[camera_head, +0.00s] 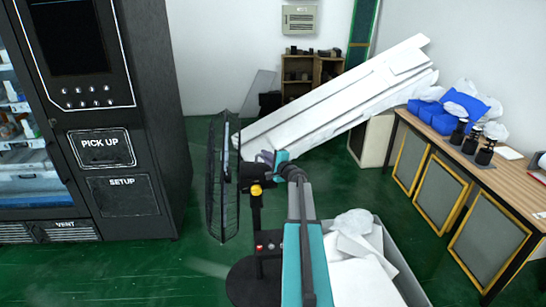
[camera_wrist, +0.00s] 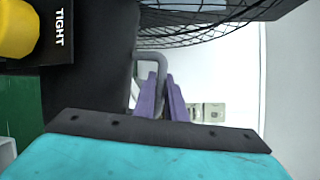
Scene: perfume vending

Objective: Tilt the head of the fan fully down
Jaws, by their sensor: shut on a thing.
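The black fan stands on the green floor, its round cage head (camera_head: 224,180) seen nearly edge-on and roughly upright, facing left. Its yellow knob (camera_head: 256,190) sits on the post below the motor housing, above a dark round base (camera_head: 255,285). In the wrist view the cage (camera_wrist: 205,32) shows at the top, and the yellow knob (camera_wrist: 18,28) beside the "TIGHT" label at the upper left. My gripper (camera_head: 266,158) is at the back of the head; its purple fingers (camera_wrist: 162,100) are shut on the fan's grey loop handle (camera_wrist: 151,62). The exact contact is partly hidden.
A black vending machine (camera_head: 130,120) stands close on the left of the fan. A grey bin (camera_head: 400,270) with white scraps is at the right of my arm. A long white panel (camera_head: 330,95) leans behind; a wooden bench (camera_head: 490,180) stands right.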

